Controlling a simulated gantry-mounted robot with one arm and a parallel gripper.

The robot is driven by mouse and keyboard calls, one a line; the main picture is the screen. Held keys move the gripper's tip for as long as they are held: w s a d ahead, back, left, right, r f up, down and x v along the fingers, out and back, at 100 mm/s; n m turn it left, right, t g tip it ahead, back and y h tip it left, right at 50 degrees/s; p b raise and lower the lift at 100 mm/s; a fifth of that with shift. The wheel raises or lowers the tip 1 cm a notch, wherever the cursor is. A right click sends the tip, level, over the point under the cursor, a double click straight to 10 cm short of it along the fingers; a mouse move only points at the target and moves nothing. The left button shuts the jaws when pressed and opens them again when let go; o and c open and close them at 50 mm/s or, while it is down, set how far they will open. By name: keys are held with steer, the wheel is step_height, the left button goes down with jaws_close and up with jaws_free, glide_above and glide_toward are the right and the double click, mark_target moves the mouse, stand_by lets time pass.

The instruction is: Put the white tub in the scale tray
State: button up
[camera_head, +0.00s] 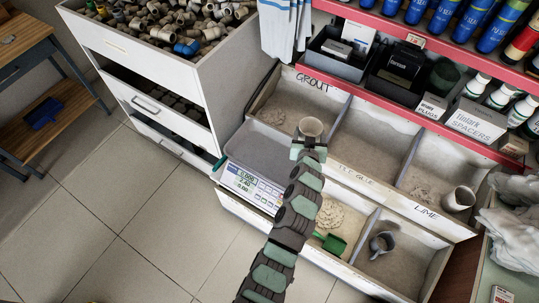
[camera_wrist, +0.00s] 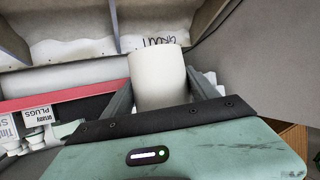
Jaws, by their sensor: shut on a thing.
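The white tub (camera_head: 311,127) is held by my gripper (camera_head: 309,146) in the head view, over the right edge of the scale tray and the grout bin's front. In the wrist view the tub (camera_wrist: 158,78) stands between the two fingers of my gripper (camera_wrist: 163,95), which are shut on it. The scale tray (camera_head: 258,150) is a grey, empty-looking shallow pan on the scale (camera_head: 254,186), left of the tub. The exact height of the tub above the tray cannot be told. My arm hides part of the bins below.
Open bins marked GROUT (camera_head: 292,108) and LIME (camera_head: 425,190) lie right of the scale. Another pale tub (camera_head: 458,199) lies in the lime bin. A white drawer cabinet (camera_head: 160,75) stands left of the scale.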

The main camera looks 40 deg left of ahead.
steer(key=s+a+n+g+y+p, duration=0.1)
steer(key=s+a, duration=0.1)
steer(key=a, duration=0.5)
steer(key=s+a+n+y, duration=0.1)
steer(key=s+a, duration=0.2)
steer(key=a, duration=0.3)
steer(key=b, duration=0.9)
glide_above(270, 157)
steer(key=shift+g, duration=0.3)
step_height(270, 157, down, 16)
steer(key=shift+d, duration=0.1)
steer(key=shift+f+b, duration=2)
steer(key=shift+f, duration=0.4)
steer(key=shift+f, duration=0.2)
steer(key=o, duration=1.4)
steer(key=shift+r, duration=0.15)
